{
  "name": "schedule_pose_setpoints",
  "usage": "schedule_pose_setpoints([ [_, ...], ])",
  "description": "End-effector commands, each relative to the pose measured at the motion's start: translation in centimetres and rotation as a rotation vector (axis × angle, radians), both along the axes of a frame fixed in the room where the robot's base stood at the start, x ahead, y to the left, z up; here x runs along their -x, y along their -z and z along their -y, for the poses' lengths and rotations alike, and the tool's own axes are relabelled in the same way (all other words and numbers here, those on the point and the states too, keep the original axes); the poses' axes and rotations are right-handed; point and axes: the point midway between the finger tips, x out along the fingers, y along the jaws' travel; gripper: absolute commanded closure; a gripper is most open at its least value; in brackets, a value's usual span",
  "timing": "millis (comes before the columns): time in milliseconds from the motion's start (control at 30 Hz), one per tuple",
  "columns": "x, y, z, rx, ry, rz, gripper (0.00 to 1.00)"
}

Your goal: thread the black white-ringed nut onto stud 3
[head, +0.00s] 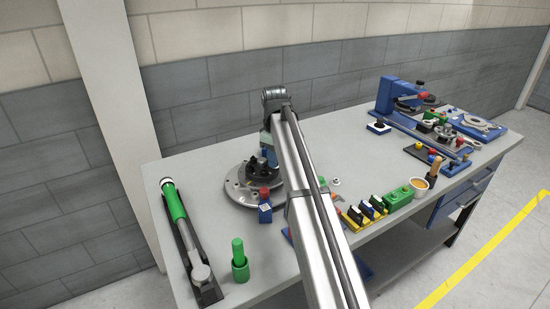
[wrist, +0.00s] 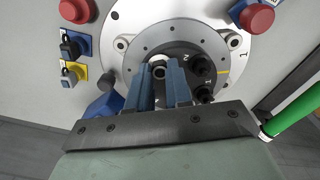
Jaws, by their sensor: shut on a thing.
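My gripper (wrist: 160,72) points down over the dark round hub of the chassis fixture, its two blue fingers shut on a small dark nut with a pale ring (wrist: 159,71). The hub (wrist: 176,41) sits on a pale round plate (wrist: 121,22). Two black nuts (wrist: 202,63) (wrist: 205,93) stand on the hub to the right of the fingers, near the marks 2 and 1. Stud 3 cannot be made out; the fingers and held nut cover that part of the hub. In the head view the plate (head: 236,192) shows left of my arm, which partly hides the fixture.
Red knobs (wrist: 258,17) (wrist: 76,10) stand around the plate. Blue and yellow blocks (wrist: 72,73) lie to its left. Several coloured parts (head: 372,208) line the front edge.

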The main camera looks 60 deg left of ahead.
Motion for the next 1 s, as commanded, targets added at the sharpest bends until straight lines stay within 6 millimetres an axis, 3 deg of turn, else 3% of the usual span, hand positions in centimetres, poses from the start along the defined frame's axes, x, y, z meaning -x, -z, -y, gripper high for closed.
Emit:
schedule_pose_setpoints([
  [67, -0.02, 0.01, 0.01, 0.0, -0.001, 0.0, 1.0],
  [100, -0.02, 0.01, 0.01, 0.0, -0.001, 0.0, 0.8],
  [400, 0.0, 0.01, 0.01, 0.0, -0.002, 0.0, 0.51],
  [567, 0.0, 0.0, 0.01, 0.0, -0.002, 0.0, 0.51],
  [800, 0.0, 0.01, 0.0, 0.0, -0.003, 0.0, 0.71],
  [1000, 0.0, 0.0, 0.0, 0.0, -0.005, 0.0, 0.71],
])
